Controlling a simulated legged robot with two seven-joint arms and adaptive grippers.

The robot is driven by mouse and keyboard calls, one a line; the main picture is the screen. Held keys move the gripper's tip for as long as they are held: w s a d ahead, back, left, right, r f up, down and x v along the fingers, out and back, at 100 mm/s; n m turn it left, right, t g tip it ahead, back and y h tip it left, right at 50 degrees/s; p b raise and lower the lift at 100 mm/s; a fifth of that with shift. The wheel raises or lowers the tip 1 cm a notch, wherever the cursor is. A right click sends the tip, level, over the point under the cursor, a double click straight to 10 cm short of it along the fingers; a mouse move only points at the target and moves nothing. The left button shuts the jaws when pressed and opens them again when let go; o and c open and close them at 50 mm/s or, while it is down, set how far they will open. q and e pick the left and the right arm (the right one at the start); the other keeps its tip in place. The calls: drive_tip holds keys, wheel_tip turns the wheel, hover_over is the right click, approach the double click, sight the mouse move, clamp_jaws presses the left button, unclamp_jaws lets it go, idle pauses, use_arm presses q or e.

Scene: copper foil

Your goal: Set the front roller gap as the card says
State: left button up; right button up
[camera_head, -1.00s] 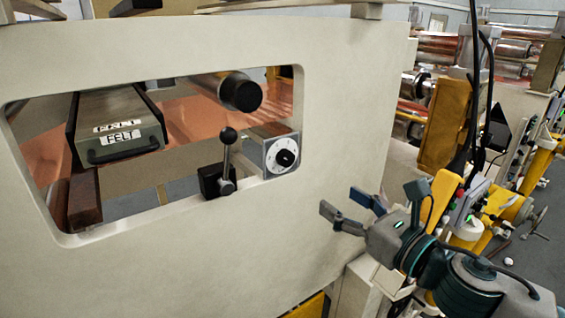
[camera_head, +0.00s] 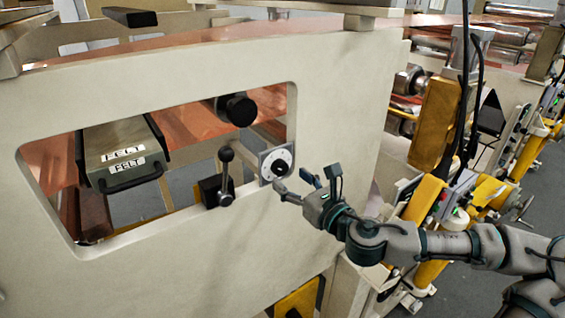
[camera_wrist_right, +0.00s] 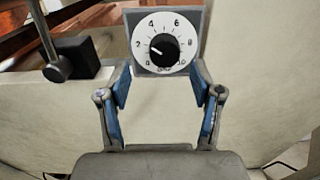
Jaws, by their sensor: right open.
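The gap dial (camera_head: 268,170) is a grey square plate with a white numbered face and a black knob (camera_head: 282,168), at the lower right corner of the panel's window. It also shows in the right wrist view, where its knob (camera_wrist_right: 164,48) has a white mark pointing left, seemingly between 0 and 2. My right gripper (camera_head: 306,181) is open and empty, just to the right of and in front of the dial. In the wrist view its blue-padded fingers (camera_wrist_right: 161,82) are spread below the dial, apart from the knob. No card is readable. My left gripper is out of view.
A lever with a black ball (camera_head: 226,155) stands left of the dial, near the gripper's path. A black cylinder (camera_head: 237,109) sticks out above. A box labelled FELT (camera_head: 118,142) is inside the window. The cream panel (camera_head: 180,265) is flat and clear below.

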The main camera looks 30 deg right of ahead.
sight(283, 172)
drive_tip(key=w, duration=0.1)
drive_tip(key=w+d, duration=0.1)
drive_tip(key=w, duration=0.1)
drive_tip(key=shift+d+f, duration=0.15)
drive_tip(key=shift+f, duration=0.1)
drive_tip(key=shift+w, duration=0.5)
drive_tip(key=shift+w+a+r, duration=0.1)
drive_tip(key=shift+w+a, duration=0.05)
drive_tip(key=shift+a, duration=0.6)
drive_tip(key=shift+r, duration=0.1)
drive_tip(key=c, duration=0.6)
drive_tip(key=shift+d, duration=0.2)
drive_tip(key=c, duration=0.4)
drive_tip(key=shift+d, duration=0.2)
drive_tip(key=shift+c, duration=0.7)
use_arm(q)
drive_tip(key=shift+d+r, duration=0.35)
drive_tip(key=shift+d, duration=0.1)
use_arm(e)
drive_tip(key=shift+a, duration=0.15)
